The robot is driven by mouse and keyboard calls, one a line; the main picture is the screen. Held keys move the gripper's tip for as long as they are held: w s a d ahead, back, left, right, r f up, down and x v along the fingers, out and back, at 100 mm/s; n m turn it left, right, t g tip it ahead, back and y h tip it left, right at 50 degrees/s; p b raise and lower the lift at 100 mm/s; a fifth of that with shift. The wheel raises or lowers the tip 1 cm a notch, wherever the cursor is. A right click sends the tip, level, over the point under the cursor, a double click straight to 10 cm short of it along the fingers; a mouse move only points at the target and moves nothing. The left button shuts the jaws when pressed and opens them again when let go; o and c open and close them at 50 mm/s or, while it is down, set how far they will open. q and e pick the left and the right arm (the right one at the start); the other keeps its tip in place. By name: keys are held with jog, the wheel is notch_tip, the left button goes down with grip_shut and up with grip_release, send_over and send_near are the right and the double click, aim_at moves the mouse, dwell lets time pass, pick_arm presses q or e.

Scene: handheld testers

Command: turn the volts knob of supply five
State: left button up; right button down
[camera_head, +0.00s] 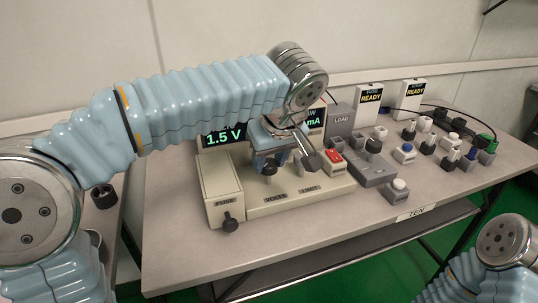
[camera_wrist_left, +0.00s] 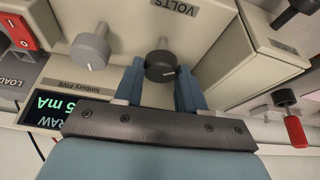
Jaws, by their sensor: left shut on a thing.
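Supply five is a cream box (camera_head: 240,209) in the middle of the table, with a lit green readout (camera_head: 223,137) showing 1.5 V. The wrist view shows "FIVE" beside its mA readout (camera_wrist_left: 55,108). The dark volts knob (camera_wrist_left: 160,67) stands by the VOLTS label; it also shows in the head view (camera_head: 270,170). My left gripper (camera_wrist_left: 160,84) is shut on this knob, one blue finger on each side; it also shows in the head view (camera_head: 269,157). The knob's white pointer line is visible. My right gripper is out of frame; only part of that arm shows.
The grey limit knob (camera_wrist_left: 90,50) stands beside the volts knob, with a red switch (camera_head: 333,157) beyond. The raised fuse housing (camera_head: 221,187) is on the other side. Grey load units (camera_head: 372,172) and several terminals crowd the right. Bare table lies at the front left.

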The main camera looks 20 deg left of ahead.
pick_arm(q)
jog(key=shift+n+g+y, duration=0.3)
jog(key=shift+n, duration=0.7)
jog(key=o, duration=1.1)
jog(key=shift+c, duration=0.2)
jog(key=shift+d, duration=0.1)
jog(key=p+v, duration=0.1)
jog(key=v, duration=1.2)
jog(key=shift+r+p, duration=0.35)
jog(key=shift+d, duration=0.1)
